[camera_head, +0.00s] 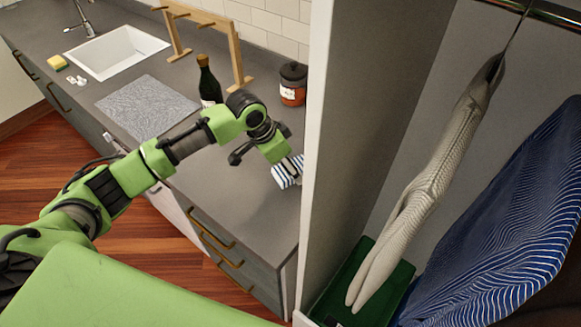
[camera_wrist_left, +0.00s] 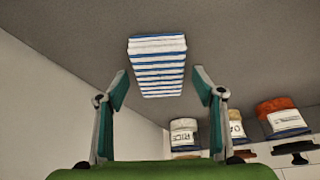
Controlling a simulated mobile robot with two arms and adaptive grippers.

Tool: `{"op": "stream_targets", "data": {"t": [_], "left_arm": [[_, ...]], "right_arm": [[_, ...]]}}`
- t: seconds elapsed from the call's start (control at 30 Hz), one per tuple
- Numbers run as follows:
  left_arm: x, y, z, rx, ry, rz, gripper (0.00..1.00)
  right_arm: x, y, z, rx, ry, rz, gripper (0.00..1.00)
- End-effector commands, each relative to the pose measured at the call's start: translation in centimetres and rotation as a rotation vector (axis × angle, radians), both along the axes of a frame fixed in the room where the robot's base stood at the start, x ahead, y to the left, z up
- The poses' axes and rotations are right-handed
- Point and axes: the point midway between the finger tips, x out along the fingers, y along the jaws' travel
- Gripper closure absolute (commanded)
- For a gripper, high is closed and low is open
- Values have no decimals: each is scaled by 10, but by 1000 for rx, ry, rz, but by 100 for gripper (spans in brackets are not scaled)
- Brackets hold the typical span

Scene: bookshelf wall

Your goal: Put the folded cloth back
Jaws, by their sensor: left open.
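The folded cloth (camera_head: 287,172), with blue and white stripes, lies on the grey countertop (camera_head: 235,185) close to the tall white cabinet panel. It also shows in the left wrist view (camera_wrist_left: 157,65), straight ahead and apart from the fingers. My left gripper (camera_head: 277,154) is just above the cloth in the head view and hides part of it. In the left wrist view my left gripper (camera_wrist_left: 161,82) is open and empty, with one finger to each side of the cloth in the picture. My right gripper is not in view.
The tall white panel (camera_head: 335,140) stands right beside the cloth. A dark bottle (camera_head: 208,85), a jar (camera_head: 292,85), a wooden rack (camera_head: 235,50) and a grey mat (camera_head: 147,107) are behind my left arm. Hanging cloths (camera_head: 430,190) are inside the cabinet at right.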

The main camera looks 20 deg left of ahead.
Motion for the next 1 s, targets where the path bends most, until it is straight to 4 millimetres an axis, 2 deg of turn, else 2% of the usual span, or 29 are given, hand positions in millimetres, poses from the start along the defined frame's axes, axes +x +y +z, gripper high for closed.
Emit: {"op": "stream_targets", "data": {"t": [0.3,0.5,0.7,1.0], "left_arm": [[-18,18,62,1,-5,0,38],[-27,25,91,-1,-3,-1,38],[-31,27,100,-1,0,-1,38],[-31,27,100,-1,0,-1,38]], "right_arm": [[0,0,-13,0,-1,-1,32],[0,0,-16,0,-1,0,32],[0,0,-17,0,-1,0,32],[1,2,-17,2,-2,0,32]]}}
